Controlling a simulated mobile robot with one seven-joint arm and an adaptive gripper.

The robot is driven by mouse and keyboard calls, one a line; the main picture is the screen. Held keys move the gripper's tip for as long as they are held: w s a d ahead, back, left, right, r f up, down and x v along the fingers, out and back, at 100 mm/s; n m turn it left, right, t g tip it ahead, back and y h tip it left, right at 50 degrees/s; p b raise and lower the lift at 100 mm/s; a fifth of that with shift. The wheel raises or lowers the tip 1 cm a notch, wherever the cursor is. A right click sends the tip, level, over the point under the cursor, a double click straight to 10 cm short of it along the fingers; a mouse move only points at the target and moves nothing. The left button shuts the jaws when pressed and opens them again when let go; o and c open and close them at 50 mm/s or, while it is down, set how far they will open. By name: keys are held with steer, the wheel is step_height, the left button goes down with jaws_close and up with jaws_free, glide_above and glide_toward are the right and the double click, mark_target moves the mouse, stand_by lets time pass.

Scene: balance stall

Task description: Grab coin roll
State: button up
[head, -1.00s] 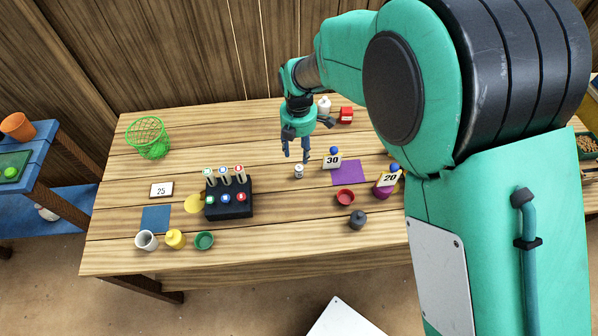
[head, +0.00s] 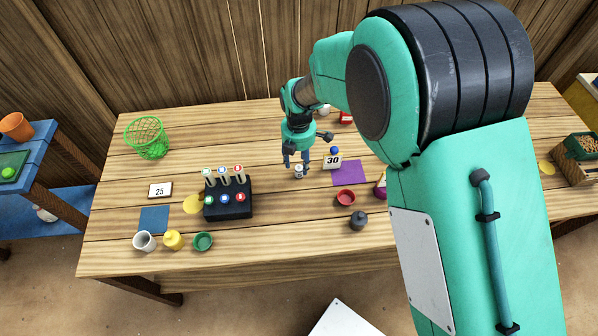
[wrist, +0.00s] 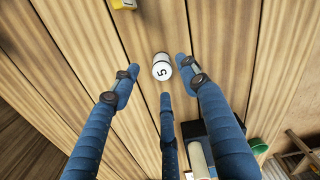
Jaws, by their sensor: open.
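A small white cylinder, which looks like the coin roll (head: 298,172), stands on the wooden table near its middle. In the wrist view the coin roll (wrist: 162,68) shows a round white face marked 5 and a dark band. My gripper (head: 297,162) is directly above it, fingers pointing down. In the wrist view my gripper's (wrist: 160,74) three fingers are spread around the roll, two at the sides and one below it in the picture. They are open, and a gap shows between the left finger and the roll. I cannot tell whether the right finger touches it.
A black rack (head: 228,207) with several pale upright tubes stands left of the roll. A card marked 30 (head: 332,162) and a purple mat (head: 347,173) are close on the right. A red bowl (head: 345,198) sits in front right. Bare table lies behind the rack.

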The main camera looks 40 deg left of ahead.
mark_target(299, 168)
steer(key=shift+d+f+b, duration=0.15)
steer(key=shift+f+b, duration=0.5)
steer(key=shift+f, duration=1.7)
steer(key=shift+s, duration=0.1)
jaws_close()
